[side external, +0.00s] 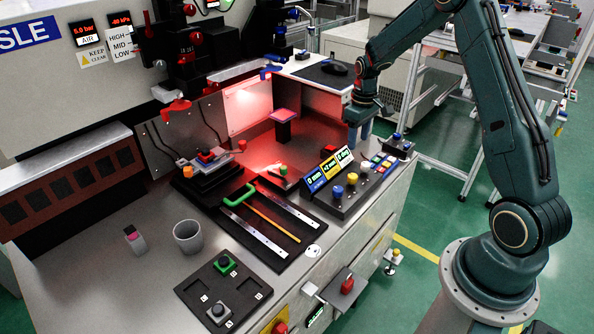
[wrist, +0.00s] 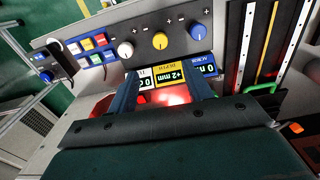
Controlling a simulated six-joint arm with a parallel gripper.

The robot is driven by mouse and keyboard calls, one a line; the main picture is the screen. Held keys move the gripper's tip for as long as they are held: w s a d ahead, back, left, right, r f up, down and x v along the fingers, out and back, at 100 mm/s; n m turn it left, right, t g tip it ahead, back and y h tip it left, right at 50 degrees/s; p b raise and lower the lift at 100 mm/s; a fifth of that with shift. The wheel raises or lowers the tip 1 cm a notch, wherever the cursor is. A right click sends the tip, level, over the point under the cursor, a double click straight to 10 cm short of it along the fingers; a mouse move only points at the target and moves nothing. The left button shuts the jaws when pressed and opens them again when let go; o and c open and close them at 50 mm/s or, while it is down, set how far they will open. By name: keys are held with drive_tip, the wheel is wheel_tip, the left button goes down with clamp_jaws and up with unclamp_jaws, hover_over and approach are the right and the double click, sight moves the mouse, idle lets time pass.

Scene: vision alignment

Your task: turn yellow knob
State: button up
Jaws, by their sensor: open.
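The yellow knob (side external: 352,178) sits between the blue knob (side external: 338,191) and the white knob (side external: 364,166) on a dark control panel (side external: 340,208). In the wrist view the yellow knob (wrist: 160,40) has a small pointer mark and stands beyond my fingertips. My gripper (side external: 359,138) is above the back of the panel, apart from the knobs. In the wrist view my gripper (wrist: 164,82) has its fingers spread and nothing between them. The yellow display (wrist: 170,73) reads +2 mm; the blue one (wrist: 202,67) and white one (wrist: 143,78) read 0.
A black plate with metal rails (side external: 290,212) lies left of the panel. A grey cup (side external: 187,237) stands on the bench.

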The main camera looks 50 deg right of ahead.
sight(353, 176)
wheel_tip(353, 176, down, 14)
drive_tip(key=shift+r, duration=0.15)
idle(0.7)
drive_tip(key=c, duration=1)
